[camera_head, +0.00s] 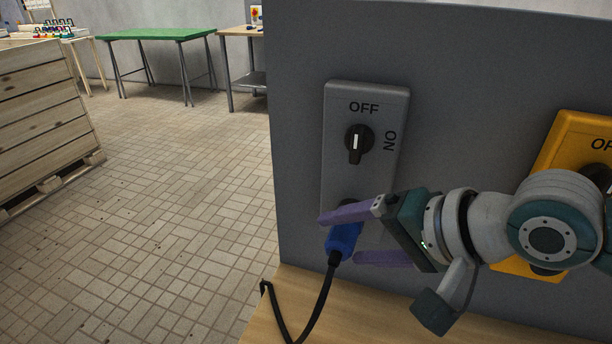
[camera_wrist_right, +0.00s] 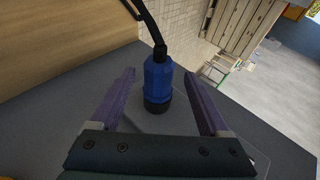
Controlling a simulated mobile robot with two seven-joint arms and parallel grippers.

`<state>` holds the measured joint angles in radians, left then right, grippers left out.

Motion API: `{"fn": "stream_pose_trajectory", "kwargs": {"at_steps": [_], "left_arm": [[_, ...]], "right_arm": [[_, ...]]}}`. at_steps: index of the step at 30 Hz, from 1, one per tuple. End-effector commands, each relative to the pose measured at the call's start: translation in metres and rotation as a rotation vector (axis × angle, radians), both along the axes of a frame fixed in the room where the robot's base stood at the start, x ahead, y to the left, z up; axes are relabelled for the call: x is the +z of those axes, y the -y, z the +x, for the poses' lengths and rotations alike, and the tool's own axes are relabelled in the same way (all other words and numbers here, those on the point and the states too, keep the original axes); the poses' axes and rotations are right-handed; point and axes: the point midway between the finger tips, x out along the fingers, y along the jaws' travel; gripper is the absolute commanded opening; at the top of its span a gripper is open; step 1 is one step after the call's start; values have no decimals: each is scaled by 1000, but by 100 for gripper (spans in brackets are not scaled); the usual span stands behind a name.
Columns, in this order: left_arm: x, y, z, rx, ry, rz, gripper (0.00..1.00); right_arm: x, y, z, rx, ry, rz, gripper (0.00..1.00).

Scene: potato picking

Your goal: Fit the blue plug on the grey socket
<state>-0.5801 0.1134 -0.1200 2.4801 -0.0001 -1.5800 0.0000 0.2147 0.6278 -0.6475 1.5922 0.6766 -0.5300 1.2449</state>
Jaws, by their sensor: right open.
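The blue plug (camera_head: 343,241) is at the lower part of the grey socket (camera_head: 340,110), a wall panel with a black rotary switch (camera_head: 359,144). Its black cable hangs down from its lower end. My right gripper (camera_head: 340,238) is open, with its purple fingers on either side of the plug. The right wrist view shows the plug (camera_wrist_right: 158,78) between the two fingers (camera_wrist_right: 157,78), with gaps on both sides. Its black front end points at the grey panel. The upper finger hides part of the joint in the head view, so I cannot tell how deep the plug sits. My left gripper is not in view.
A yellow switch panel (camera_head: 575,135) is on the same dark grey board (camera_head: 450,50), partly behind my right arm. A wooden tabletop (camera_head: 290,300) lies below. A wooden crate (camera_head: 45,110) and a green table (camera_head: 155,34) stand farther off. The tiled floor at left is clear.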

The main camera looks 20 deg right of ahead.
Motion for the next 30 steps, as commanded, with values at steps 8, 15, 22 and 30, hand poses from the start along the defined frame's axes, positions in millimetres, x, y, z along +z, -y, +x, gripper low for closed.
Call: {"fn": "stream_pose_trajectory", "kwargs": {"at_steps": [8, 15, 22, 30], "left_arm": [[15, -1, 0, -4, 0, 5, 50], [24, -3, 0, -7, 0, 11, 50], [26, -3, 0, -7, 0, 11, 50], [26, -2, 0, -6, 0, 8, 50]], "right_arm": [[29, 18, -27, 0, 0, -3, 79], [54, 35, -56, 0, -2, -3, 79], [63, 40, -64, 0, 1, -1, 79], [63, 40, -64, 0, 2, 0, 79]]}}
